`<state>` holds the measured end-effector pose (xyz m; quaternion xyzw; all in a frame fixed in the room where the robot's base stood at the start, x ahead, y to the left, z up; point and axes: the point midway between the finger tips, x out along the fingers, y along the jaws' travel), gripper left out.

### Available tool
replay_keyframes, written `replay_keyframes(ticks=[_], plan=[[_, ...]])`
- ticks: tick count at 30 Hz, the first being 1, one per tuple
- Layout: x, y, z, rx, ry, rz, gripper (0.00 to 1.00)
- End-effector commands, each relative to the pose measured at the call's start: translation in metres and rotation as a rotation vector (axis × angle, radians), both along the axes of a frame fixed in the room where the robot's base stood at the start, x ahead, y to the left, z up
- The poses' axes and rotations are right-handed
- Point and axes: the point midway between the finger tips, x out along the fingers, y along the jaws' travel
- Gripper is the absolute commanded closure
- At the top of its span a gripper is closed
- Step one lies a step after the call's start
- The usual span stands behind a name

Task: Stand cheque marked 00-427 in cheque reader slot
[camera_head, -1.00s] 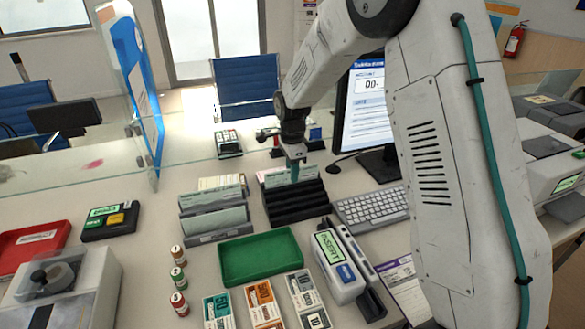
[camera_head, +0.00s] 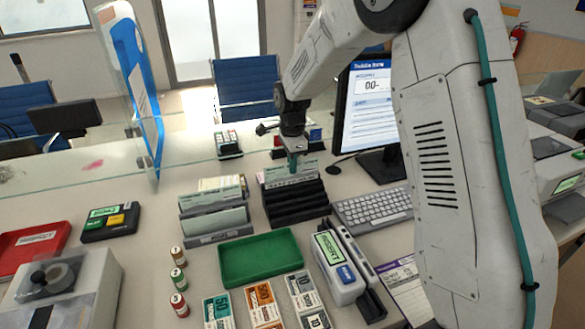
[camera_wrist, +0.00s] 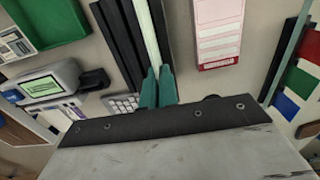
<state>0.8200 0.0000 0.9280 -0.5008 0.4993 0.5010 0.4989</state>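The black cheque rack (camera_head: 297,208) stands on the counter left of the keyboard. A pale cheque (camera_head: 307,169) is upright at its rear row; its number cannot be read. My gripper (camera_head: 292,168) points down over this rear row, its teal fingers on the cheque's top edge. In the wrist view the fingertips (camera_wrist: 158,70) are close together, with the cheque's thin edge (camera_wrist: 161,30) running between them, so it looks shut on the cheque. The cheque reader (camera_head: 338,267), white with a green "INSERT" display, stands in front of the rack. Its slot (camera_head: 353,252) runs along its right side.
A second holder (camera_head: 215,238) with several papers stands left of the rack. A green tray (camera_head: 262,258) lies left of the reader, with banknote bundles (camera_head: 265,302) in front. The keyboard (camera_head: 375,207) and monitor (camera_head: 366,110) are to the right. A glass screen (camera_head: 135,85) is at the left.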

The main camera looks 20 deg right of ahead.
Motion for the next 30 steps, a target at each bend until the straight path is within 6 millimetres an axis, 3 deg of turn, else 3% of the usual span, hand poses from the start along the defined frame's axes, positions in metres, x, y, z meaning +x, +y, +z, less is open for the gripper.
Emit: replay_keyframes(ticks=[30], plan=[[0.001, 0.000, 0.051, 0.000, -0.002, 0.000, 1.00]])
